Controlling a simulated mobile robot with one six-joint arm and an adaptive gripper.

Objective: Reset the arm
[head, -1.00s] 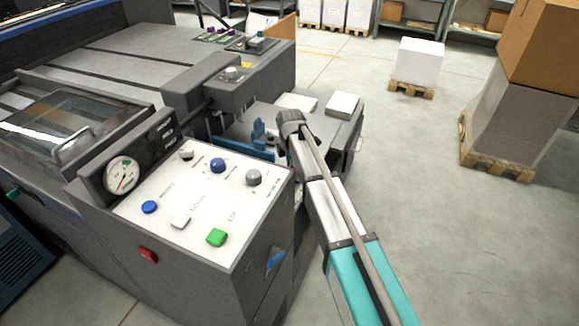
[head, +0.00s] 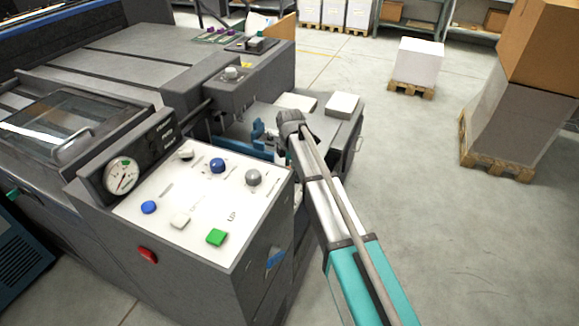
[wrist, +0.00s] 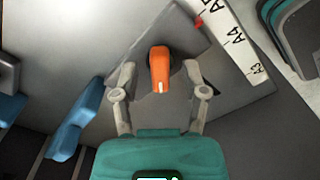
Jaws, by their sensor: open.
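My arm reaches from the lower right of the head view to the machine's side, over a grey shelf. My gripper (wrist: 160,82) shows in the wrist view with its two fingers spread apart. An orange knob (wrist: 160,70) with a white mark appears between and just beyond the fingertips. I cannot tell its exact distance, but nothing is clamped between the fingers. A white scale strip (wrist: 237,42) marked with A sizes lies to the right of the knob. In the head view the fingers and the orange knob are hidden behind my arm and the machine.
The control panel (head: 195,235) with several buttons, knobs and a gauge (head: 121,176) stands left of my arm. Blue parts (wrist: 78,125) lie left of the gripper. Paper stacks (head: 342,105) rest on the shelf. Open floor lies right, before a loaded pallet (head: 495,155).

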